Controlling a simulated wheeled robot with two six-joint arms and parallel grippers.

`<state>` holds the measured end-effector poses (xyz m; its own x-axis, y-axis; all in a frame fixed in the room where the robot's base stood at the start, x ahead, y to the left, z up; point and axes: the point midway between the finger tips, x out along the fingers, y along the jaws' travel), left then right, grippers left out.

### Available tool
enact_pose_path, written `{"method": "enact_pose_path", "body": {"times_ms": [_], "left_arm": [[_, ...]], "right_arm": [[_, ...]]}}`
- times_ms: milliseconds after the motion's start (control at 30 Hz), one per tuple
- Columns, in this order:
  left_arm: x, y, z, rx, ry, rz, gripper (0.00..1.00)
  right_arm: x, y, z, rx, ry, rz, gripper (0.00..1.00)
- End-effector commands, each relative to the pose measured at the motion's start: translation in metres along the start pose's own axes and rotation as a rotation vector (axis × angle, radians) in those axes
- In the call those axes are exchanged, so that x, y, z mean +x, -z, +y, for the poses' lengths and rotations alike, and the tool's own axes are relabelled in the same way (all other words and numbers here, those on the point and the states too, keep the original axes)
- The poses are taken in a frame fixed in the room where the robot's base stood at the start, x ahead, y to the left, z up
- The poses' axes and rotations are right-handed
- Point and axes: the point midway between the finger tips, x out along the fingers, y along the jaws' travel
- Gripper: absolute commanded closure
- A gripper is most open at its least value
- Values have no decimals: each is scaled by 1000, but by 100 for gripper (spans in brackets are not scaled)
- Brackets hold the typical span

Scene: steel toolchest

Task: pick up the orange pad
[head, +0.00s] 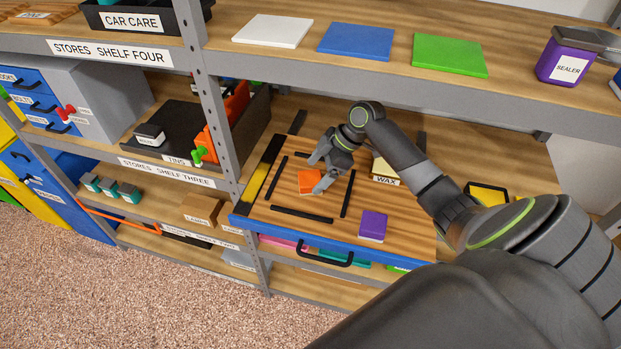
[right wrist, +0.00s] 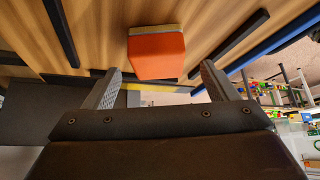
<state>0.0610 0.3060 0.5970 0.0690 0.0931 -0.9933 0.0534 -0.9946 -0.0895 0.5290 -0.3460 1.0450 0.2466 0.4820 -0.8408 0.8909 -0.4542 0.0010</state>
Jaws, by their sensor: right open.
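The orange pad (head: 308,181) lies on the wooden top of the blue toolchest (head: 340,238), inside an area marked by black strips. My right gripper (head: 321,172) is right at the pad in the head view, its fingers on either side of it or just above; I cannot tell the height. In the right wrist view the orange pad (right wrist: 156,52) sits ahead of the gap between the open fingers (right wrist: 160,85), with a tan layer along one edge. Nothing is between the fingers. My left gripper is not in view.
A purple block (head: 373,226) lies near the front edge of the wooden top. A WAX box (head: 385,172) stands behind my right gripper. Black strips (head: 301,214) border the pad's area. A shelf with white, blue and green pads (head: 450,55) is above.

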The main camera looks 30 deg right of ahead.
Motion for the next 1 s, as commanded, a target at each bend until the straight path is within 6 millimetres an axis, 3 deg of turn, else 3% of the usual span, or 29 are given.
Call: {"method": "enact_pose_path", "body": {"times_ms": [100, 233, 367, 567, 900, 1000], "left_arm": [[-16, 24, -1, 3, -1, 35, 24], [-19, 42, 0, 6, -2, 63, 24], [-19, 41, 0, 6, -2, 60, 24], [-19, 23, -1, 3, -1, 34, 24], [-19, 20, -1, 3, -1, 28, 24], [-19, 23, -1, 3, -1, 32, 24]], "right_arm": [[13, 0, -1, 4, 4, 2, 20], [30, -1, 0, 2, 3, 2, 20], [36, -2, 0, 0, 0, -1, 20], [36, -3, 0, 0, 0, -1, 21], [36, -2, 0, 0, 0, 0, 66], [36, -2, 0, -1, 0, 0, 73]]}}
